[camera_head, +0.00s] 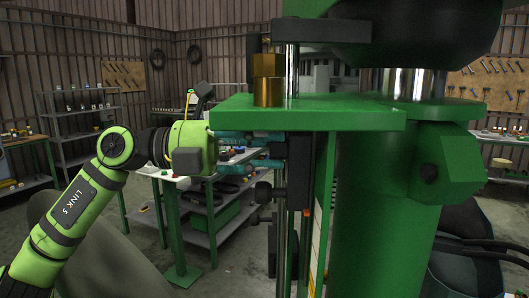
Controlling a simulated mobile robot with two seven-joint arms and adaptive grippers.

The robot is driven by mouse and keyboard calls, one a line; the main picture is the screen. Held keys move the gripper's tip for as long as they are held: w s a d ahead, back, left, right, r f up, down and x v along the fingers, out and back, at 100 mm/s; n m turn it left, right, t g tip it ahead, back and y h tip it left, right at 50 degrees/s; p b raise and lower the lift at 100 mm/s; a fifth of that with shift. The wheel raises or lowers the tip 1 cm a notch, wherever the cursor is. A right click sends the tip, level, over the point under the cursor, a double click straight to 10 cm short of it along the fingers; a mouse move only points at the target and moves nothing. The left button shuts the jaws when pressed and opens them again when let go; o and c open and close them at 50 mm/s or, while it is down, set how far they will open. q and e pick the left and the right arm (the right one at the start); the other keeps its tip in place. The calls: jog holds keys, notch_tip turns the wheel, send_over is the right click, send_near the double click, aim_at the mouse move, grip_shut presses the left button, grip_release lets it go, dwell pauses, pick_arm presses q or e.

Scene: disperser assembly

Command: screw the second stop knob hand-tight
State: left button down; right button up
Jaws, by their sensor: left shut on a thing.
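The green disperser stand (365,210) fills the right half of the view, with a green plate (310,117) jutting left from it. My left gripper (270,150) reaches in from the left just below this plate. Its two teal fingers point right, one above the other, at a dark block (298,172) beside the thin vertical rods. It is shut on a small part there, apparently a stop knob, mostly hidden by the fingers. A black round knob (263,192) sticks out to the left, lower down and apart from the fingers. My right gripper is not in view.
A brass hex fitting (267,80) stands on the plate, close above my left gripper. A dark motor housing (415,30) overhangs at the top right. Behind are a green workbench (174,225) and a grey shelf (82,120).

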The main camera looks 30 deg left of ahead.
pick_arm(q)
jog(key=m+b, duration=0.2)
jog(key=m, duration=0.4)
jog(key=shift+f, duration=0.15)
jog(key=m+b, duration=0.1)
jog(key=m, duration=0.4)
jog(key=shift+m, duration=0.4)
jog(key=c, duration=1.2)
grip_release()
jog(key=v, duration=1.2)
